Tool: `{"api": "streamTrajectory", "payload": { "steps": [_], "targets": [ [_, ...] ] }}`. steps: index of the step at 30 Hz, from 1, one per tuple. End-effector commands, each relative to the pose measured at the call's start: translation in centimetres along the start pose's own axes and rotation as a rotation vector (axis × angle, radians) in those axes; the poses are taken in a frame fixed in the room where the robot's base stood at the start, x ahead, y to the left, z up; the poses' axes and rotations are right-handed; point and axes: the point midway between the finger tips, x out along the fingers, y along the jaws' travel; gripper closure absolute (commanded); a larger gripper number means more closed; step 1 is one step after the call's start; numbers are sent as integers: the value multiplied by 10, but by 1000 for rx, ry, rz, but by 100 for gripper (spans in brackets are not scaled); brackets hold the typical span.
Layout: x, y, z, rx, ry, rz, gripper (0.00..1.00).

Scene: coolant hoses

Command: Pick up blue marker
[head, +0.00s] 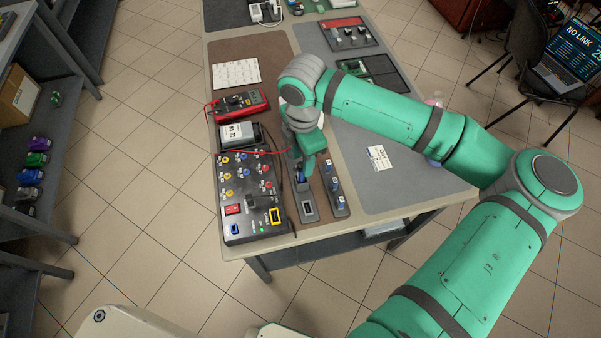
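My gripper (309,163) points down over the front part of the workbench, above a narrow grey holder (308,211). A small blue piece (300,174) shows right beside the fingers, in line with that holder; it may be the blue marker, but it is too small to be sure. I cannot tell whether the fingers touch it or how wide they are apart. A second dark strip (342,211) just to the right bears several small upright parts with blue and white on them (334,184).
Left of the gripper stands a black panel (248,228) with coloured sockets and a red switch. Behind it lie a grey box (239,135) and a red multimeter (238,104) with a red lead. A white card (379,158) lies on the grey mat, otherwise clear, at right.

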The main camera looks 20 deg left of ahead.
Motion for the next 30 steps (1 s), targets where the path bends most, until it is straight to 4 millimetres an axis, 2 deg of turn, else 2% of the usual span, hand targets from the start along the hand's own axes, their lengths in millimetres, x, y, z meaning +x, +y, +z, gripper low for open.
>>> {"api": "streamTrajectory", "payload": {
  "steps": [12,21,22,26,30],
  "targets": [
    [47,3,-5,-5,1,0,62],
    [52,3,-5,-6,1,1,62],
    [52,3,-4,-6,1,1,67],
    [52,3,-4,-5,1,1,98],
    [52,3,-4,-4,1,1,100]
  ]
}}
